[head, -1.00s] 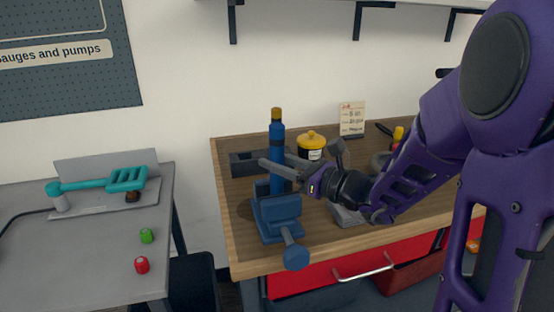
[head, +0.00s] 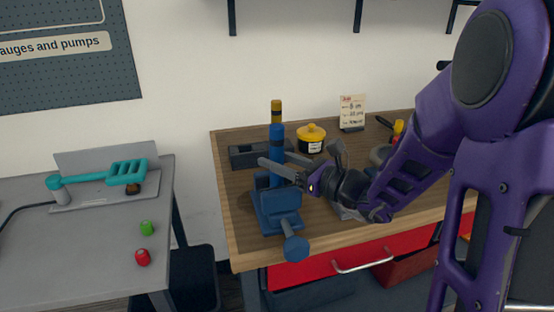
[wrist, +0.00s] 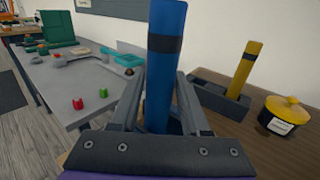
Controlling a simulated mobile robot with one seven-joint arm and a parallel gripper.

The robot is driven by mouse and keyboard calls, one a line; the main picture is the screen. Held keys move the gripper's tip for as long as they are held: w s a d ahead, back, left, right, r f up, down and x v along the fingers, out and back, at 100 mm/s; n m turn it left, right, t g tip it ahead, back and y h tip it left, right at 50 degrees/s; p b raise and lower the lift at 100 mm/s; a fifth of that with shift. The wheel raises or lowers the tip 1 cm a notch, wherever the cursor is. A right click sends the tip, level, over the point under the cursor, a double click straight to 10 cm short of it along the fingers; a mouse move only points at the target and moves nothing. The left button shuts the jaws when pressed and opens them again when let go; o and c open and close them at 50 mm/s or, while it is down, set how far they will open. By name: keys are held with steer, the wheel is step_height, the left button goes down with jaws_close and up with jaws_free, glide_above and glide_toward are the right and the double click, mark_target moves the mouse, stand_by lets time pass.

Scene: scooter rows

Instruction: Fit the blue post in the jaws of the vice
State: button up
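The blue post (head: 277,143) stands upright at the vice (head: 278,208), a blue clamp near the front left of the wooden bench. Its lower end is down at the jaws; how far it sits between them is hidden by the near finger and the vice. My gripper (head: 272,158) reaches in from the right, its two fingers on either side of the post above the vice. In the wrist view the post (wrist: 164,75) fills the space between the fingers (wrist: 162,80), which appear shut on it.
Behind the post, a yellow post (wrist: 243,70) stands in a dark holder (head: 246,157). A yellow-lidded pot (head: 311,139) and a card (head: 352,112) are farther back on the bench (head: 236,228). A grey table (head: 90,240) at left carries green and red pieces.

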steer(key=o, duration=0.3)
steer(key=shift+o, duration=0.2)
steer(key=shift+f, duration=0.1)
steer(key=p+v, duration=0.1)
steer(key=v, duration=1.6)
steer(key=shift+s+d, duration=0.15)
steer(key=shift+s, duration=0.05)
